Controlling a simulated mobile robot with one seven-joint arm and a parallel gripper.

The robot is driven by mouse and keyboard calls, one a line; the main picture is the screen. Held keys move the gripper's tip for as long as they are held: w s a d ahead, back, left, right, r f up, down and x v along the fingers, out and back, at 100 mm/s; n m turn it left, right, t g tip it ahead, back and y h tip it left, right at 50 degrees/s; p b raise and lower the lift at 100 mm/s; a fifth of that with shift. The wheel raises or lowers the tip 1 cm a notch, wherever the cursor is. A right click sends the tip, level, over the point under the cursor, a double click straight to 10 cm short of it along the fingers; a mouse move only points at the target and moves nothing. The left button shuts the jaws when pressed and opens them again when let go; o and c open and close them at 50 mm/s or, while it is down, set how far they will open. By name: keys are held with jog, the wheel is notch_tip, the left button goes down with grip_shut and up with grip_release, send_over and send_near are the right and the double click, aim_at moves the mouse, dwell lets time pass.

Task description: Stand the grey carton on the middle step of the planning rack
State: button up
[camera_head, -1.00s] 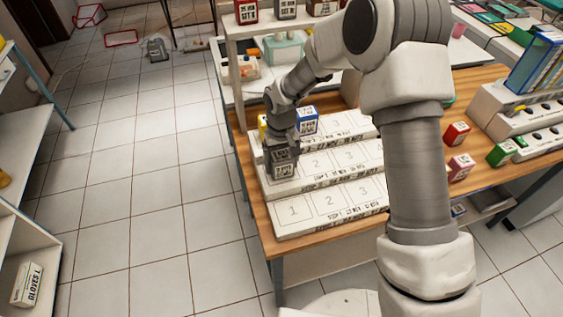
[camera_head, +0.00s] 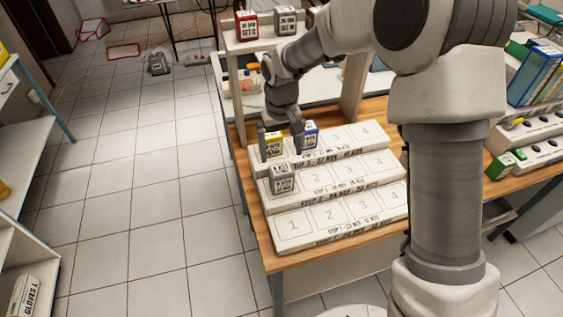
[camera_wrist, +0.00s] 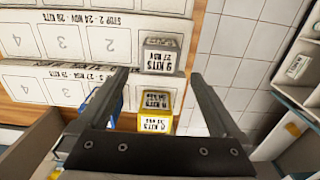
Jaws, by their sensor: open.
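The planning rack (camera_head: 262,225) is a white three-step stand with numbered slots. The grey carton (camera_head: 282,178) stands upright on its middle step, at the left end in the first slot. In the wrist view the grey carton (camera_wrist: 162,55) lies beyond my fingertips, clear of both fingers. My gripper (camera_head: 281,150) is open and empty, above and behind the grey carton, over the top step. Its two fingers show wide apart in the wrist view (camera_wrist: 155,78).
A yellow carton (camera_head: 273,146) and a blue carton (camera_head: 310,131) stand on the top step, close to my fingers. A red carton (camera_head: 246,25) and another grey carton (camera_head: 285,21) stand on the raised shelf (camera_head: 262,43). The bottom step is empty.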

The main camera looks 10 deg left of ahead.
jog(key=shift+r, duration=0.7)
jog(key=shift+d+r, duration=0.2)
jog(key=shift+r, duration=0.1)
jog(key=s+d+r+m+t, duration=0.1)
jog(key=s+d+r, duration=0.3)
jog(key=d+r, duration=0.25)
jog(key=s+d+r+m+t, duration=0.1)
jog(key=s+d+r+t, duration=0.15)
jog(key=d+r, duration=0.4)
jog(key=s+d+r+m+t, duration=0.1)
jog(key=s+d, duration=0.3)
jog(key=s, duration=0.4)
jog(key=s+d+r+m+t, duration=0.1)
jog(key=s+d+r+m, duration=0.1)
jog(key=s+d, duration=0.3)
jog(key=s+r, duration=0.1)
jog(key=s, duration=0.1)
jog(key=shift+s+r, duration=0.2)
jog(key=shift+s, duration=0.15)
jog(key=shift+d, duration=0.2)
